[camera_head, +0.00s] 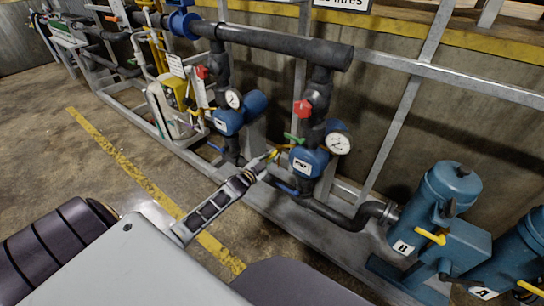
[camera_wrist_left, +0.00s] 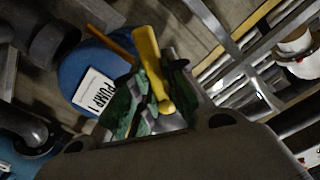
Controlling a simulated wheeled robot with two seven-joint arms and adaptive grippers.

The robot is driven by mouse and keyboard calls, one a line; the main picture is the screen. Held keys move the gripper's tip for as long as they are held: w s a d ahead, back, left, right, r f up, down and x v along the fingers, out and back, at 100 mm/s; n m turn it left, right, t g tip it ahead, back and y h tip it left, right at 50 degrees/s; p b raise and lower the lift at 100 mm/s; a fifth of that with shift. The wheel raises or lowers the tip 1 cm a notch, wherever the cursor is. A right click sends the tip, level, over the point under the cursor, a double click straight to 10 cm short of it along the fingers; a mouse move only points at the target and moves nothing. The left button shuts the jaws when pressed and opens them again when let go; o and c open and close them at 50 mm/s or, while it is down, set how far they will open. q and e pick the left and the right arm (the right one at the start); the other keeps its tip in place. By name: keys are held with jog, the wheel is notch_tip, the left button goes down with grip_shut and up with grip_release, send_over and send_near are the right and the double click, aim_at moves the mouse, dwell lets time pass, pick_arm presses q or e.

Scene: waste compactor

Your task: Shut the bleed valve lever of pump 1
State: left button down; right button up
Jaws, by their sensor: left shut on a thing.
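The blue pump (camera_head: 308,162) with a white label stands right of centre in the head view. In the left wrist view its label (camera_wrist_left: 95,92) reads "PUMP 1". A yellow lever (camera_head: 272,154) sticks out on the pump's left side. In the left wrist view the yellow lever (camera_wrist_left: 148,58) runs down between the green-tinted fingers. My left gripper (camera_head: 262,162) is shut on this lever; its fingers (camera_wrist_left: 154,108) hide part of the lever's end. The valve body behind the lever is mostly hidden. My right gripper is in neither view.
A second blue pump (camera_head: 229,121) stands to the left. A grey frame rail (camera_head: 270,203) runs below. The floor at left is clear.

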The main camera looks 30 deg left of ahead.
pick_arm(q)
jog(key=m, duration=0.1)
jog(key=m+p, duration=0.1)
jog(key=m, duration=0.1)
jog(key=shift+a+r, duration=0.2)
jog(key=shift+r, duration=0.05)
jog(key=shift+a+r+m, duration=0.15)
jog(key=shift+m, duration=0.75)
jog(key=shift+r+m+p, duration=0.15)
jog(key=shift+m+p, duration=0.2)
jog(key=shift+m, duration=0.55)
jog(key=m, duration=0.2)
jog(key=shift+a+r+m, duration=0.15)
jog(key=shift+r+m, duration=0.05)
jog(key=shift+m, duration=0.1)
jog(key=shift+r+m, duration=0.25)
jog(key=shift+m, duration=0.75)
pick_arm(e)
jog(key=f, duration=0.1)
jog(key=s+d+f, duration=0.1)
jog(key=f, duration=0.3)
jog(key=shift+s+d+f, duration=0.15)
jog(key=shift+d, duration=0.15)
pick_arm(q)
jog(key=shift+m, duration=0.3)
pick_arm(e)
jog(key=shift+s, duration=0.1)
